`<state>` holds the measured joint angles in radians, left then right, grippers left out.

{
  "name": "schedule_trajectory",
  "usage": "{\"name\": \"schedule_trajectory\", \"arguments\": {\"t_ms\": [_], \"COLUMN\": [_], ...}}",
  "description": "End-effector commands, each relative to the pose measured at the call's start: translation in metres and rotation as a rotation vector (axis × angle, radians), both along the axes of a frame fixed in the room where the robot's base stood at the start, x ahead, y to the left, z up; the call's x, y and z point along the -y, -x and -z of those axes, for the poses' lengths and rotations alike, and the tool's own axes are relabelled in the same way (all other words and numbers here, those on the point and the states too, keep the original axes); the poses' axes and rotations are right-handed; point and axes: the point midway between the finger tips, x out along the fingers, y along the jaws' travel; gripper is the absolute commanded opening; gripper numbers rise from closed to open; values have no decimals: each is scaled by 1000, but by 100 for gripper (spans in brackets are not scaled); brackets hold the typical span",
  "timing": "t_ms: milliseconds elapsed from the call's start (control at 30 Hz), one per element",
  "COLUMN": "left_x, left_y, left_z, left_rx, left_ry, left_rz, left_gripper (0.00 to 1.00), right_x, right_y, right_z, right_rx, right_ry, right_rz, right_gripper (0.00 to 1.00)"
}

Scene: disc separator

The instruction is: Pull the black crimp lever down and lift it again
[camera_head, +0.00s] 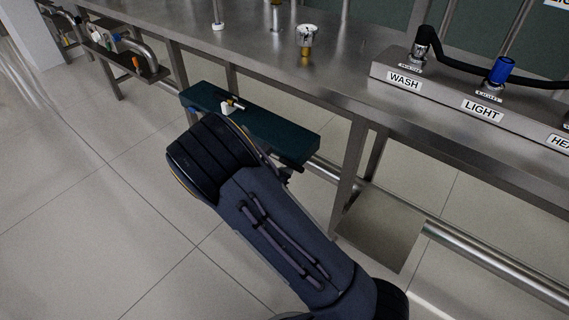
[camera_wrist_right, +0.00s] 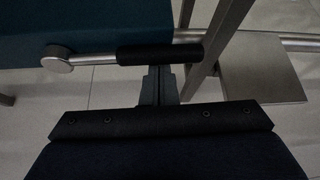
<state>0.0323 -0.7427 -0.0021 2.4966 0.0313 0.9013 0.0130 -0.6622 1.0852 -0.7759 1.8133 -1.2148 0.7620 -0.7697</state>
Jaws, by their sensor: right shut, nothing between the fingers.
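The black crimp lever has a dark sleeve (camera_wrist_right: 160,54) on a metal rod that runs right from a round silver pivot (camera_wrist_right: 57,59). In the right wrist view it lies about level across the picture. My right gripper (camera_wrist_right: 158,72) is shut and empty, with its fingertips right at the sleeve's lower edge in the picture. I cannot tell whether they touch it. The lever's teal housing (camera_wrist_right: 95,22) fills the upper left there, and the same teal body (camera_head: 290,146) shows in the head view. My right arm hides the lever in the head view. My left gripper is not in view.
A steel bench (camera_head: 255,50) stands behind, with a table leg (camera_head: 348,178) right of the teal body. A panel labelled WASH and LIGHT (camera_head: 450,95) sits on the bench. A steel pipe (camera_head: 500,268) runs low at the right. The tiled floor at left is clear.

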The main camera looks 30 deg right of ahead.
Motion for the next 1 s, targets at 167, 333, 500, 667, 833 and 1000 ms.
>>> {"name": "schedule_trajectory", "arguments": {"t_ms": [167, 333, 500, 667, 833, 1000], "left_x": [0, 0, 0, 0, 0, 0], "left_y": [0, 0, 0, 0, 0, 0], "left_z": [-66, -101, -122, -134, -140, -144], "left_rx": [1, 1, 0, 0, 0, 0], "left_ry": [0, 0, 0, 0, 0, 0], "left_rz": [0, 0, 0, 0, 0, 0], "left_gripper": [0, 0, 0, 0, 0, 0], "right_x": [1, -1, -2, -4, -6, -7], "right_y": [-2, -5, -10, -14, -18, -21], "right_z": [-33, -46, -56, -66, -72, -76], "right_rx": [-147, -296, -435, -495, -491, -490], "right_ry": [64, 126, 184, 210, 208, 207], "right_rz": [4, 3, 4, 2, 1, 0], "right_gripper": [0, 0, 0, 0, 0, 0]}}
